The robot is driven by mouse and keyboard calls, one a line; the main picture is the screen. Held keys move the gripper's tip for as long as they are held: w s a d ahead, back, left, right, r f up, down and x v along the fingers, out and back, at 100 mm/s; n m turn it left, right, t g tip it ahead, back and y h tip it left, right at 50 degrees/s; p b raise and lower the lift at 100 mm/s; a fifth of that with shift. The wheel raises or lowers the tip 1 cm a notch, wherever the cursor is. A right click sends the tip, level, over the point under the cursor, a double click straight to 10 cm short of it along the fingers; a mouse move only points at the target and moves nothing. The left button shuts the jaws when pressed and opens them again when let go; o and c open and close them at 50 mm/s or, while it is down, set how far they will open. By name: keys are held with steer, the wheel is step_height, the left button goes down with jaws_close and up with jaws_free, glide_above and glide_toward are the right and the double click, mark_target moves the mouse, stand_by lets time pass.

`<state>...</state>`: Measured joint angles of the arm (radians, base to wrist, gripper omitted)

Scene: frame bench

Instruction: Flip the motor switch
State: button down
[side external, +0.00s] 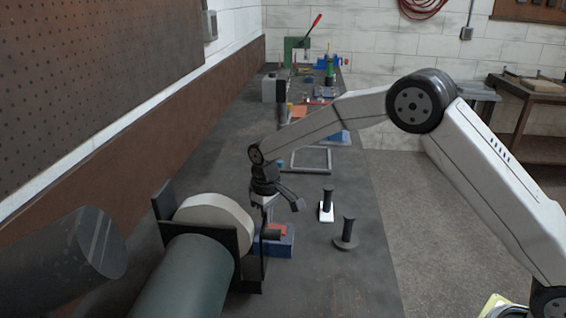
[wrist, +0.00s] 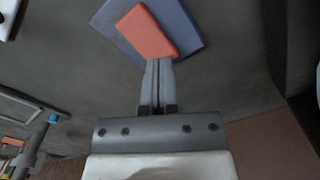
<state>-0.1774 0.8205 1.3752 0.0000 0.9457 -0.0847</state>
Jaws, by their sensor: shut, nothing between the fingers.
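The motor switch looks to be a blue box (side external: 284,246) with a red rocker (side external: 276,231) on top, on the bench beside the motor stand. In the wrist view the red rocker (wrist: 146,31) lies across the blue-grey box (wrist: 187,22). My gripper (wrist: 158,61) is shut and empty, pointing at the rocker's near edge. Its fingertips overlap that edge in the picture; I cannot tell whether they touch. In the side view my gripper (side external: 266,222) hangs just above the switch, its fingers partly lost against the dark stand.
A green cylinder (side external: 187,280) and pale disc (side external: 213,215) sit in a dark bracket (side external: 244,240) left of the switch. Two dark-handled pieces, one on a white base (side external: 326,212) and one on a round base (side external: 345,240), stand right. A metal frame (side external: 307,172) stands behind.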

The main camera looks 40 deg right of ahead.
mark_target(270, 227)
steer(key=shift+f, duration=0.65)
stand_by(0.5)
steer(key=shift+r, duration=3.55)
steer(key=shift+s, duration=0.1)
steer(key=shift+s+d, duration=0.2)
steer(key=s+d+f+m+t, duration=0.1)
steer(key=s+d, duration=0.3)
steer(key=s, duration=0.8)
steer(key=s+d+f+m+t, duration=0.1)
steer(key=s+d, duration=0.4)
steer(key=s, duration=0.8)
steer(key=shift+f+m+t, duration=0.3)
steer(key=shift+m, duration=0.2)
